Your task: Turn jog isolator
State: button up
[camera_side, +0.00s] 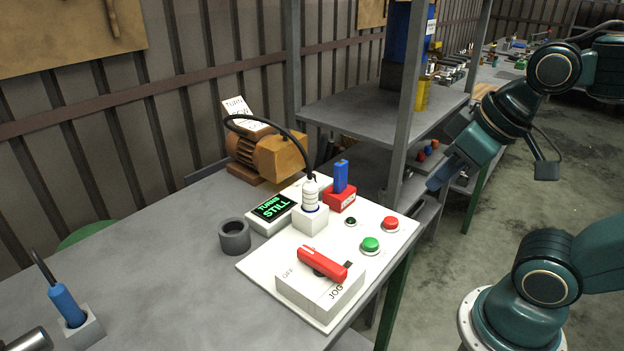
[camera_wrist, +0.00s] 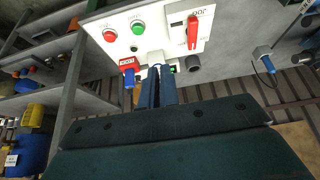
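The jog isolator is a white box (camera_side: 318,292) on the white panel, with a red bar handle (camera_side: 322,263) on top. "OFF" is printed near the handle's left end and "JOG" on the box near its right end. The wrist view shows the red handle (camera_wrist: 192,32) upright in the picture, at the upper right. My gripper (camera_side: 437,178) is in the air to the right of the panel, well apart from the isolator. In the wrist view its two blue fingers (camera_wrist: 157,88) lie side by side with only a dark seam between them, and hold nothing visible.
The panel also bears a green button (camera_side: 370,244), a red button (camera_side: 390,224), a red block with a blue piece (camera_side: 341,177), a white plug with a black cable (camera_side: 311,193) and a display reading "TURNS STILL" (camera_side: 272,207). A dark ring (camera_side: 234,237) stands beside it. A shelf post (camera_side: 405,110) rises behind.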

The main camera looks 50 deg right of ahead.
jog(key=o, duration=0.7)
jog(key=shift+w, duration=0.1)
jog(key=shift+o, duration=0.6)
jog(key=shift+w+a+r, duration=0.1)
jog(key=shift+w+a, duration=0.1)
jog(key=shift+w, duration=0.35)
jog(key=g, duration=0.6)
send_over(321, 258)
notch_tip(321, 258, down, 6)
jog(key=shift+r, duration=0.1)
notch_tip(321, 258, down, 14)
jog(key=shift+r, duration=0.1)
jog(key=shift+c, duration=0.3)
jog(key=c, duration=0.9)
